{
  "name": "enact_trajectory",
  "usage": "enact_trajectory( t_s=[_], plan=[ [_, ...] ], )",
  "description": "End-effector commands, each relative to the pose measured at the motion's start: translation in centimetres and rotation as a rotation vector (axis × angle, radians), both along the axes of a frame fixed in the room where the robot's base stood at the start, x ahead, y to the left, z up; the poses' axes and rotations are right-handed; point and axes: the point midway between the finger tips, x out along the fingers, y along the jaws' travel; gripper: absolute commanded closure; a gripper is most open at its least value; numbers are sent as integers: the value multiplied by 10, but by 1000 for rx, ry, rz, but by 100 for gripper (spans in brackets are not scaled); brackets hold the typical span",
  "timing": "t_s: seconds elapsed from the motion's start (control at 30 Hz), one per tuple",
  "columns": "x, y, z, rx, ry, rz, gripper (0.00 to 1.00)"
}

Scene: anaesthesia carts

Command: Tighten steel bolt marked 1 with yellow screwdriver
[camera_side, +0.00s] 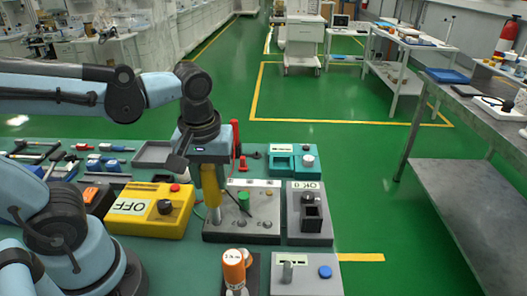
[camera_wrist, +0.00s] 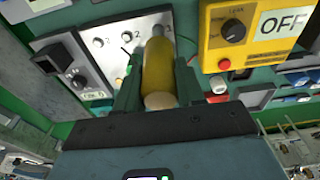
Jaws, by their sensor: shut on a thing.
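The yellow screwdriver (camera_side: 211,190) is upright in my gripper (camera_side: 209,165), its lower end at the left part of a grey bolt panel (camera_side: 230,234). Whether the tip touches the panel I cannot tell.
A yellow box marked OFF (camera_side: 150,208) stands close left of the panel. A grey box with a black socket (camera_side: 310,215) stands close right. A green upright piece (camera_side: 244,201) stands on the panel. An orange-capped item (camera_side: 234,268) is in front, and a teal device (camera_side: 292,160) behind.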

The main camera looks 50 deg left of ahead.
Motion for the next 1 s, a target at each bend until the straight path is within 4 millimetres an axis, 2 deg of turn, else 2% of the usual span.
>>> enact_trajectory(
  t_s=[0.53, 1.0],
  plan=[
    [-1, 0, 0, -2, -1, 0, 89],
    [0, 0, 33, -1, -1, 0, 89]
  ],
)
